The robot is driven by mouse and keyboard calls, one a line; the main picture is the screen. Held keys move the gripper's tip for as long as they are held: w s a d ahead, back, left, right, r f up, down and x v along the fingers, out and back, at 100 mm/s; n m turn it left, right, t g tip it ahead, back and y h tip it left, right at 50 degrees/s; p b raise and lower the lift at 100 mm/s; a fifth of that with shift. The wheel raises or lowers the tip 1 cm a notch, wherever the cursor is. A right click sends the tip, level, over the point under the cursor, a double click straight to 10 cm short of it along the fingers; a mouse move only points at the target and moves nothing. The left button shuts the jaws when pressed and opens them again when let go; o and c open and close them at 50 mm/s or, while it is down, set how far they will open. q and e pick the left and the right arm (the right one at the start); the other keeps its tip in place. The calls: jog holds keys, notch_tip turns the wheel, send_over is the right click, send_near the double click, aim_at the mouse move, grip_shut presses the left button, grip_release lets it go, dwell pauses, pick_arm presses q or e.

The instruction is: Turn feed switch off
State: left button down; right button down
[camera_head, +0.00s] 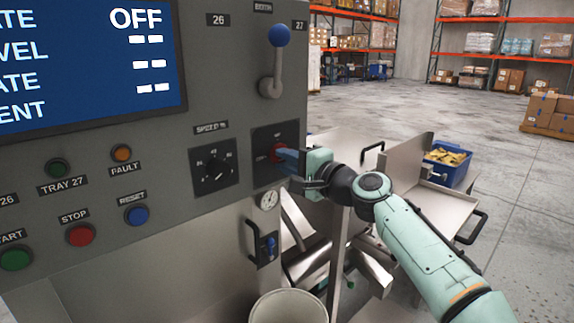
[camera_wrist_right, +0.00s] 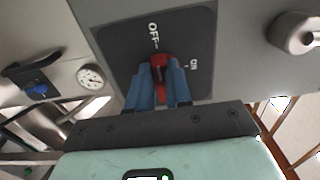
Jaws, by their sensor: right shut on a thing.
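The feed switch is a red knob (camera_wrist_right: 158,61) on a black plate (camera_wrist_right: 117,50) marked OFF and ON. In the head view the red knob (camera_head: 275,153) sits on its plate (camera_head: 289,132) at the panel's right edge, partly hidden by my fingers. My right gripper (camera_head: 280,157) reaches in from the right. In the wrist view its blue fingers (camera_wrist_right: 158,76) are closed on both sides of the knob. The knob's long side lies roughly in line with the OFF mark there. My left gripper is not in view.
A screen (camera_head: 85,60) at upper left reads OFF in its top row. A speed dial (camera_head: 216,168) is left of the switch, and a lever with a blue ball (camera_head: 279,36) stands above it. A gauge (camera_head: 268,200) and a pale bucket (camera_head: 288,308) are below.

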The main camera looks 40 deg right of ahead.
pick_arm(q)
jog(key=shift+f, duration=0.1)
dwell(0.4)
pick_arm(e)
jog(key=c, duration=1)
grip_release()
jog(key=shift+c, duration=0.2)
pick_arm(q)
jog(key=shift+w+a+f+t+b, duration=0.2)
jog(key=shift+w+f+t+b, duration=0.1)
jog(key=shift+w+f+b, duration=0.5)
pick_arm(e)
jog(key=s+d, duration=0.1)
jog(key=s, duration=1.2)
jog(key=shift+s, duration=0.15)
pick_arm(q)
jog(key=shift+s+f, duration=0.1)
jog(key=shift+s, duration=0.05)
